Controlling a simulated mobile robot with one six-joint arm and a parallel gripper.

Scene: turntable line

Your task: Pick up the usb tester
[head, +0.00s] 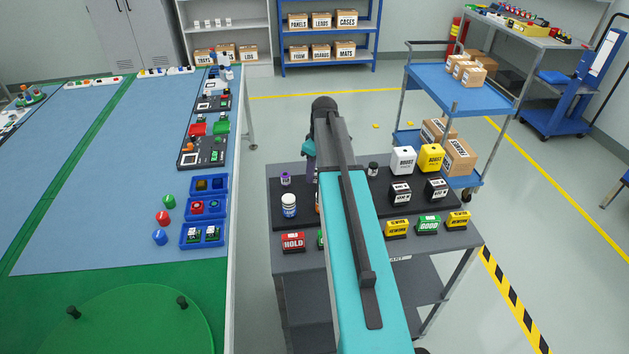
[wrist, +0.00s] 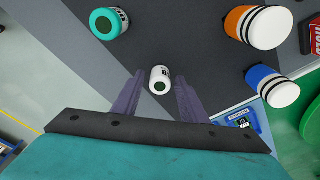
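I cannot tell for certain which thing is the usb tester. Small modules that could include it sit in blue bins on the long bench: a dark one in the rear bin (head: 226,184), red-marked ones in the middle bin (head: 186,208), green-marked ones in the front bin (head: 187,236). The wrist view shows one blue bin (wrist: 252,117) with a dark module at right. My gripper (wrist: 158,77) is open over the dark cart top. In the head view my arm hides the fingertips.
The grey cart (head: 300,262) carries a white bottle (head: 289,206), a red HOLD block (head: 293,242), a white box (head: 403,160) and a yellow box (head: 431,158). In the wrist view, an orange-banded jar (wrist: 258,27) and blue-banded jar (wrist: 272,87) stand right of the gripper.

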